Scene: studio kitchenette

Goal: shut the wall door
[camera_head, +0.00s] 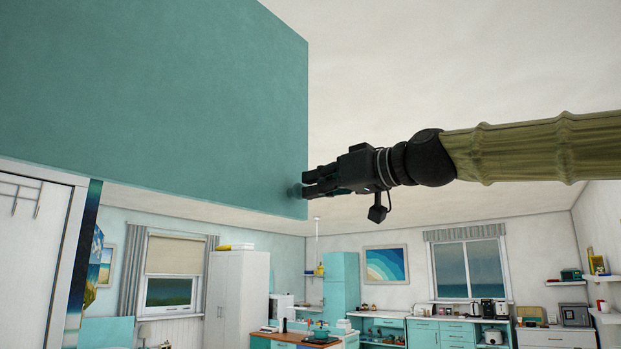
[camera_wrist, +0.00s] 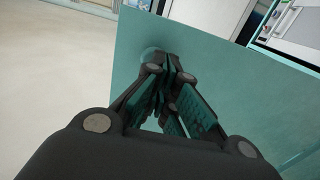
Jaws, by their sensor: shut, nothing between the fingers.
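The wall door looks to be the large flat teal panel (camera_head: 190,90) filling the upper left of the head view. It stands out into the room, its free edge toward the middle. It also shows in the wrist view (camera_wrist: 245,95). My gripper (camera_head: 306,184) is shut and empty, reaching in from the right at that corner. In the wrist view its fingertips (camera_wrist: 170,64) are close to the panel; I cannot tell whether they touch it.
A white door with hooks (camera_head: 28,250) is at the lower left. A white wardrobe (camera_head: 235,295), teal counters (camera_head: 440,333) and a window (camera_head: 470,268) line the far side. The space right of the panel is open apart from my arm.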

